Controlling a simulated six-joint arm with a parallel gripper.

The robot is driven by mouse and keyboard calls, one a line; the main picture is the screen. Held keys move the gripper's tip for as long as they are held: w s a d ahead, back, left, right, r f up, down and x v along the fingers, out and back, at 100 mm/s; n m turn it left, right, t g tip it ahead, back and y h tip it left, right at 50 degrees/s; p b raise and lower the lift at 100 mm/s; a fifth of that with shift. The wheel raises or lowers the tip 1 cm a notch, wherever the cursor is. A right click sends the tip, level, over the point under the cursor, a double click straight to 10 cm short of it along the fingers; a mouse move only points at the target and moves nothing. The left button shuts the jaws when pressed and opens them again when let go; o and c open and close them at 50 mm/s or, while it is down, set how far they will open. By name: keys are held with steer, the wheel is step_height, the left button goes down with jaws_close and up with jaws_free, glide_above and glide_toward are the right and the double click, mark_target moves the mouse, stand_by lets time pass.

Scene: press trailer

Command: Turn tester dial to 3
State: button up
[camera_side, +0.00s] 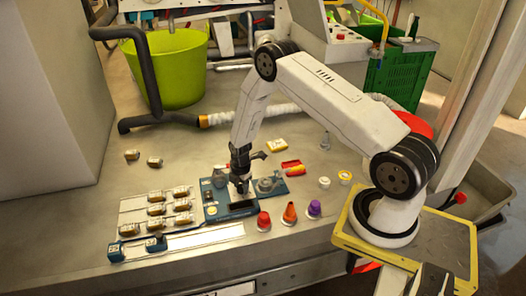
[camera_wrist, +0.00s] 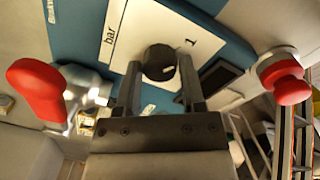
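The tester (camera_side: 217,211) is a blue unit lying flat on the grey bench. In the wrist view its white dial face (camera_wrist: 126,30) carries the marks "bar" and "1". Its round black dial knob (camera_wrist: 159,62) has a small pale mark near its lower edge. My gripper (camera_side: 240,188) points down over the tester. In the wrist view my gripper (camera_wrist: 160,75) is open, with one finger on each side of the knob and small gaps showing. Whether the fingertips reach down beside the knob is unclear. A "3" mark is not visible; my gripper hides part of the face.
A red-handled metal fitting (camera_wrist: 38,88) and a red knob (camera_wrist: 285,80) flank my gripper. Red (camera_side: 264,221), orange (camera_side: 289,213) and purple (camera_side: 314,209) cones stand in front of the tester. Several small brown-and-white parts (camera_side: 156,210) lie in rows at left. The bench behind is partly clear.

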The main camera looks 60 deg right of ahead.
jaws_close()
steer(key=shift+m, duration=0.5)
steer(key=m, duration=0.9)
steer(key=shift+m, duration=0.3)
steer(key=m, duration=0.6)
steer(key=shift+w+g, duration=0.1)
steer(key=shift+g, duration=0.2)
steer(key=m, duration=0.7)
